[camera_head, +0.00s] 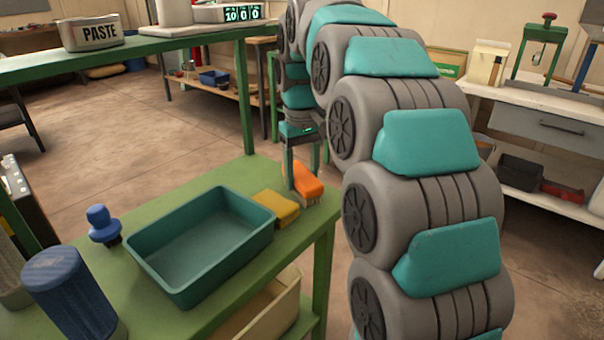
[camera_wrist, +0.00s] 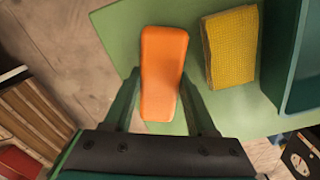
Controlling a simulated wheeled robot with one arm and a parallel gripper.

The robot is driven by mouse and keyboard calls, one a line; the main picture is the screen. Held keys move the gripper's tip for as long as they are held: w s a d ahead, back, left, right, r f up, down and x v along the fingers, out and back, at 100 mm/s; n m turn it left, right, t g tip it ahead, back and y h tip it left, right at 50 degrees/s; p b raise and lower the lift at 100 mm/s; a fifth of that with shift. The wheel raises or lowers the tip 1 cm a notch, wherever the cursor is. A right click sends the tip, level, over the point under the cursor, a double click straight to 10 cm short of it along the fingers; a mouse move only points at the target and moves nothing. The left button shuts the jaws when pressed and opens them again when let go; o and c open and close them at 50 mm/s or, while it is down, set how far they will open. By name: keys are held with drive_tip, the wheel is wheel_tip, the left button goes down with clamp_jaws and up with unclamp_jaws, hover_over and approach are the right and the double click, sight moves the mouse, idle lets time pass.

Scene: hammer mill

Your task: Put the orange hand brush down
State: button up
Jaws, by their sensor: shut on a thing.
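The orange hand brush (camera_head: 309,182) is at the far right corner of the green table (camera_head: 152,212), bristles down. My gripper (camera_head: 302,176) reaches down over it from above. In the wrist view the brush (camera_wrist: 163,70) lies lengthwise between the two fingers of my gripper (camera_wrist: 160,88), which are shut on it. The bristles look to be at or just above the tabletop; I cannot tell if they touch it.
A yellow sponge (camera_head: 276,208) lies just left of the brush, also in the wrist view (camera_wrist: 231,47). Beside it is an empty teal tray (camera_head: 187,292). A blue knobbed tool (camera_head: 103,224) and a dark blue cylinder (camera_head: 68,292) stand further left. The table edge is close.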

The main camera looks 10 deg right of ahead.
drive_tip(key=shift+f, duration=0.15)
drive_tip(key=o, duration=1.2)
